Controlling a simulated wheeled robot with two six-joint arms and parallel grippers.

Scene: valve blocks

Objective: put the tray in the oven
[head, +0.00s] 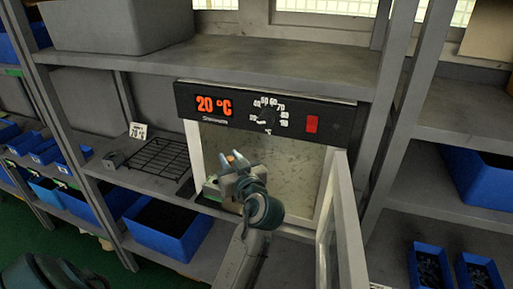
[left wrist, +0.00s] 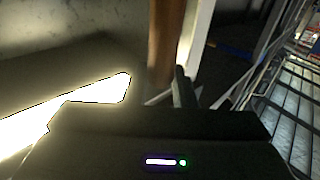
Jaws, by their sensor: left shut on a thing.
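The oven (head: 265,104) stands on the middle shelf, with a black panel reading 20 °C. Its glass door (head: 343,230) is swung open to the right. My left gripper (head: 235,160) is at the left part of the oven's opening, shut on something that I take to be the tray. A pale green and whitish edge of the tray (head: 211,190) shows beside and below the gripper at the opening's lower left. The gripper hides most of it, so how far in it is cannot be told. In the left wrist view a brown upright piece (left wrist: 165,45) stands near a finger. My right gripper is not in view.
A black wire rack (head: 158,158) and a small sign (head: 138,131) are left of the oven. Blue bins (head: 165,235) stand below, with another blue bin (head: 478,178) on the right shelves. Shelf posts flank the oven.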

